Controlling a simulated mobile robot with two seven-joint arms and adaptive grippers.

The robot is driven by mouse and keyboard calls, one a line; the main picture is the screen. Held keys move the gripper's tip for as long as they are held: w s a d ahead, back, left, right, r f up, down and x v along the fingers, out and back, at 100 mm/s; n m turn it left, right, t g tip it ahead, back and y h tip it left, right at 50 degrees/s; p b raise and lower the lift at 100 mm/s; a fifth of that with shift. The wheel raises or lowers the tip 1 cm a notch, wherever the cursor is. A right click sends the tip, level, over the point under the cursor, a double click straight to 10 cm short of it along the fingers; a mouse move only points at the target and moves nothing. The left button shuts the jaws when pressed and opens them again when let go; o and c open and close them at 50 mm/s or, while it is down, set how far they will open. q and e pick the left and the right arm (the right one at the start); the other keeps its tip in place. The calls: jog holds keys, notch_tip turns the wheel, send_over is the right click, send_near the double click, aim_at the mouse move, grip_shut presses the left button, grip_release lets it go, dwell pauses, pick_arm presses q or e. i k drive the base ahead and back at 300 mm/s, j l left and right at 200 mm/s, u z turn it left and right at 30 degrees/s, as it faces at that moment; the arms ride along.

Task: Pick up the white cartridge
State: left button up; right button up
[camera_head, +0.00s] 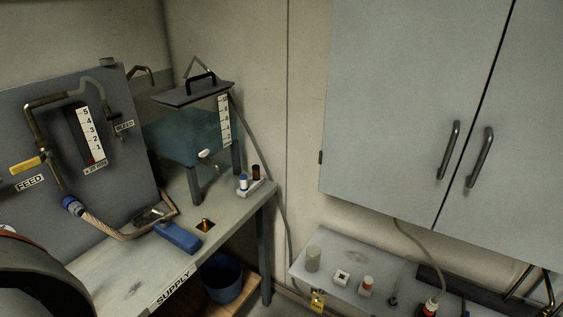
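A small rack (256,188) stands at the back right corner of the supply table. In it stand a small white cylinder with blue on it (243,181), which may be the white cartridge, and a dark brown cylinder (256,172). Both look upright. On the lower bench at the right are a white block with a dark centre (341,277) and a small white and red-brown piece (366,284); I cannot tell whether either is a cartridge. Neither of my grippers shows in the head view.
The supply table (128,270) carries a clear tank (190,138) with a dark lid, a blue block (178,237) and a hose (105,224). A blue bucket (226,284) stands below. Grey cabinets (400,110) overhang the lower bench (325,246). The table's front is mostly clear.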

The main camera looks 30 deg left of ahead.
aim_at(244, 177)
jog(key=u, duration=1.3)
jog(key=l+u, duration=0.3)
